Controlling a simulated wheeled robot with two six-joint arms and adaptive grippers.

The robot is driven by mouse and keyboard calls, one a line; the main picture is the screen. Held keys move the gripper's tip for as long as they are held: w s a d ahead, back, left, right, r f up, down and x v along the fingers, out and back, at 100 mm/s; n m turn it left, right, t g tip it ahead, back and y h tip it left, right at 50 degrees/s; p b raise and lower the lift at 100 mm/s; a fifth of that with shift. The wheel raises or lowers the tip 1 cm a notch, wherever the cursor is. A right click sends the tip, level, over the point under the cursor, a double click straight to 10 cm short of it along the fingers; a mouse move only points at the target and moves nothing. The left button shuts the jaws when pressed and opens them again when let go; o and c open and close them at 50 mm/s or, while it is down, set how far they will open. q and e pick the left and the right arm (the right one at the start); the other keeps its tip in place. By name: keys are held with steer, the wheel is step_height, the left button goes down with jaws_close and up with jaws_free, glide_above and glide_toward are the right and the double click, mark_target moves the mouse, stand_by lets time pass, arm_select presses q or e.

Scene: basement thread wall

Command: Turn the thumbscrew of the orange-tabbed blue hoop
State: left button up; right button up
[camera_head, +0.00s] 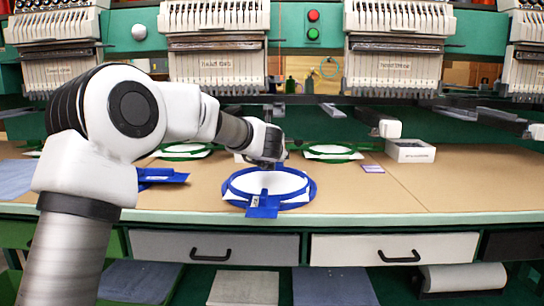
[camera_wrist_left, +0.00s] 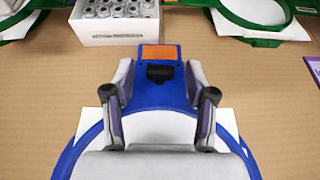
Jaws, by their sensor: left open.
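The blue hoop (camera_head: 308,194) lies flat on the tan worktable with white fabric across it. In the left wrist view the hoop's blue ring (camera_wrist_left: 72,155) shows below, with an orange tab (camera_wrist_left: 159,53) on the blue plate at its far side. The black thumbscrew (camera_wrist_left: 159,72) is just below the orange tab. My left gripper (camera_wrist_left: 158,75) is open, its two fingers standing apart on either side of the thumbscrew. In the head view my left gripper (camera_head: 268,158) is over the hoop's far edge and hides the orange tab and thumbscrew. My right gripper is not in view.
A white box of thread spools (camera_wrist_left: 115,22) stands beyond the hoop. Green hoops (camera_head: 333,152) lie at the back. Another blue hoop (camera_head: 162,177) is partly hidden at left. A white box (camera_head: 410,151) stands at right. The table's front right is clear.

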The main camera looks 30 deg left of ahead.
arm_select(q)
jaws_close()
steer(key=shift+m+h, duration=0.3)
steer(key=shift+h, duration=0.1)
steer(key=shift+s+a+m+t+h, duration=0.1)
steer(key=shift+a+m+t+h, duration=0.05)
steer(key=shift+m+t+h, duration=0.3)
steer(key=shift+a+r+m+h+p, duration=0.15)
steer(key=shift+m+h+p, duration=0.25)
steer(key=shift+m+h, duration=0.5)
steer(key=m+h+p, duration=0.3)
steer(key=p, duration=0.3)
steer(key=a+m+g+h+p, duration=0.1)
steer(key=m+h+p, duration=0.2)
steer(key=p, duration=0.3)
steer(key=m+h+p, duration=0.3)
steer(key=h+p, duration=0.1)
steer(key=p, duration=0.2)
steer(key=shift+w+a+r+m+g+h, duration=0.15)
steer(key=shift+w+a+m+g+h, duration=0.05)
steer(key=shift+a+m+g+h, duration=0.05)
steer(key=shift+f+m+g+h+p, duration=0.2)
steer(key=shift+m+g+h+p, duration=0.35)
steer(key=shift+p, duration=0.2)
steer(key=shift+f+m+h, duration=0.1)
steer(key=shift+m+h, duration=0.15)
steer(key=shift+h, duration=0.1)
